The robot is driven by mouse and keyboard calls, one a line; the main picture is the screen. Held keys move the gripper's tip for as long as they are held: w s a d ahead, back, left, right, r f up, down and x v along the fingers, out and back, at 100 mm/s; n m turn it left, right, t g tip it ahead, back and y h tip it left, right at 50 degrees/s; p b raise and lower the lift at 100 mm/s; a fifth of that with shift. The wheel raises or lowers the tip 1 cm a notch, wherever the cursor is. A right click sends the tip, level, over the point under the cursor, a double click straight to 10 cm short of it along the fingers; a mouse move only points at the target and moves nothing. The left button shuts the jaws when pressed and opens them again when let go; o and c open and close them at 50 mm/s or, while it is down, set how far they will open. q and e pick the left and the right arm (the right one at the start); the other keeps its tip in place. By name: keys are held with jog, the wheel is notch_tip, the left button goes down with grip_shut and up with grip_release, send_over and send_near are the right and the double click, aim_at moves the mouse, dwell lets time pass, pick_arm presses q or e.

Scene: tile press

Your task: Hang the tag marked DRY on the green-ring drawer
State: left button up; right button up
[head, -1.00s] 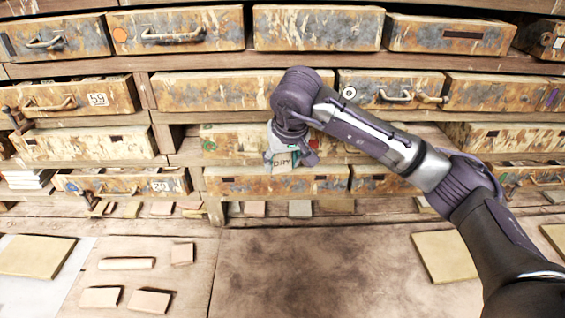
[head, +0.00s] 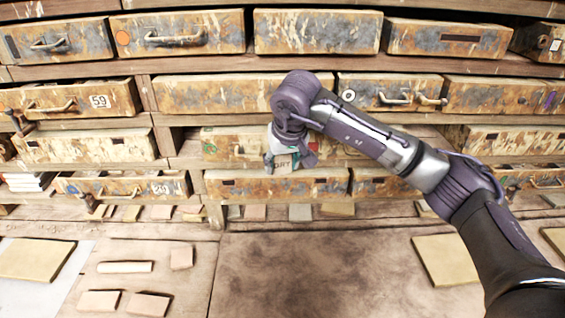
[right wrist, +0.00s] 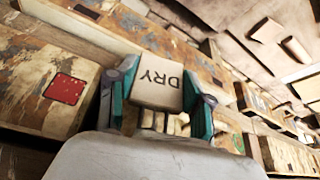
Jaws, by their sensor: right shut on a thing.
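My right gripper (head: 290,152) reaches in from the right in the head view and is shut on a pale tag (head: 283,162). In the right wrist view the tag (right wrist: 158,82) shows DRY upside down between the teal fingers. The drawer with a green ring (head: 222,143) is in the third row, and its ring is near its left end. The gripper and tag are in front of this drawer's middle and hide part of its face. I cannot tell whether the tag touches it. My left gripper is not in view.
Another drawer (head: 268,187) sits just below, close under the tag. A drawer with a white ring (head: 388,92) is above right. A red square (right wrist: 66,88) marks a drawer face in the right wrist view. Several loose tiles (head: 125,267) lie on the bench; its middle is bare.

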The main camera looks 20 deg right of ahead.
jog(key=shift+w+d+f, duration=0.1)
jog(key=shift+d, duration=0.05)
jog(key=o, duration=0.9)
jog(key=shift+o, duration=0.6)
jog(key=shift+w, duration=0.3)
jog(key=shift+r, duration=0.2)
